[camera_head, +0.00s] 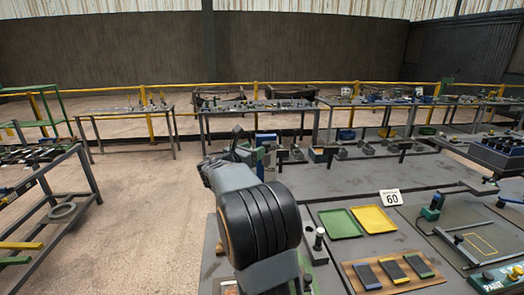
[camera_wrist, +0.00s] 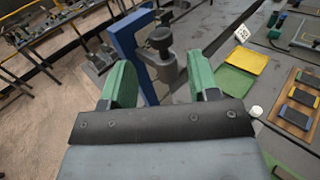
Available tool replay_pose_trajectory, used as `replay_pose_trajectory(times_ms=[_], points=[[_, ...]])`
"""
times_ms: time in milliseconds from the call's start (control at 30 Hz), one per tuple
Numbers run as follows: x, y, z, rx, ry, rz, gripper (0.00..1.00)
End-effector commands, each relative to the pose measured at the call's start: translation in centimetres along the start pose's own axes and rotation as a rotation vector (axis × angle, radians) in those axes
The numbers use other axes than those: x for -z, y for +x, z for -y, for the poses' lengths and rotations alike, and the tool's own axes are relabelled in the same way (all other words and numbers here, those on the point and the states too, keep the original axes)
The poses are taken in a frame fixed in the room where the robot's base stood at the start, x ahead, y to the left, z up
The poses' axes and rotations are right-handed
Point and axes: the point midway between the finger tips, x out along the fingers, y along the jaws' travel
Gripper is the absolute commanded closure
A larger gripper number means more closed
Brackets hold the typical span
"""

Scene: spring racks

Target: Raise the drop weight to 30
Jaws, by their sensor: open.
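In the wrist view, a blue upright (camera_wrist: 128,42) stands just beyond my gripper (camera_wrist: 160,80). Beside it is a grey metal part with a dark round knob (camera_wrist: 160,38), which looks like the drop weight. My gripper is open, with one green finger pad on each side, and the knob and upright lie ahead of the gap between them. I cannot tell whether the pads touch anything. In the head view, my gripper (camera_head: 240,150) is beside the blue upright (camera_head: 265,140), and my arm hides most of the device. No scale marks are legible.
Green (camera_head: 339,224) and yellow (camera_head: 374,219) trays lie right of my arm, near a sign reading 60 (camera_head: 391,198). A wooden board (camera_head: 392,272) holds coloured blocks in front. More small devices stand along the bench behind. Open floor (camera_head: 140,200) lies to the left.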

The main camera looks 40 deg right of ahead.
Motion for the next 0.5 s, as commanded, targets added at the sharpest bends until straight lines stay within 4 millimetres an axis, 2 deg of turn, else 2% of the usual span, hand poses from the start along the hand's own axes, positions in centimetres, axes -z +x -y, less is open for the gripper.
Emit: replay_pose_trajectory(times_ms=[33,200,500], points=[[0.3,-1.1,-0.1,-0.003,0.001,0.000,0.45],[0.1,-3.7,0.0,-0.002,0.001,0.000,0.45],[0.0,-5.7,0.0,0.000,-0.001,-0.001,0.45]])
